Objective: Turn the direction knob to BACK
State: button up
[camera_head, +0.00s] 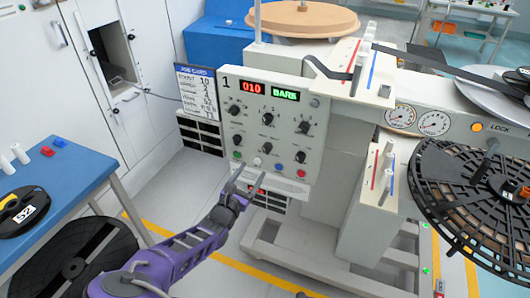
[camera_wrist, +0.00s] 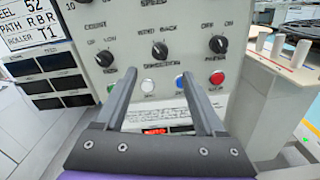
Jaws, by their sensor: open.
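The grey control panel (camera_head: 283,105) stands ahead with several black knobs in two rows. The lower middle knob (camera_wrist: 160,50) has a BACK label above it and what looks like DIRECTION below it; it also shows in the head view (camera_head: 266,148). Which way its pointer stands is too small to tell. My gripper (camera_head: 251,175) is open and empty, low in front of the panel. In the wrist view its fingers (camera_wrist: 159,75) point at the panel, with the knob just above and between the tips. A gap to the panel appears to remain.
Below the knobs sit a green button (camera_head: 237,155), white button (camera_wrist: 147,86), blue button (camera_wrist: 180,81) and red button (camera_wrist: 217,77), close to the fingers. A job card (camera_head: 197,92) hangs left. A blue table (camera_head: 60,170) stands left; a black reel (camera_head: 480,195) is right.

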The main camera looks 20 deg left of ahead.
aim_at(265, 151)
jog(key=w, duration=1.1)
jog(key=shift+w+d+b, duration=0.15)
jog(key=shift+d+b, duration=0.25)
grip_shut()
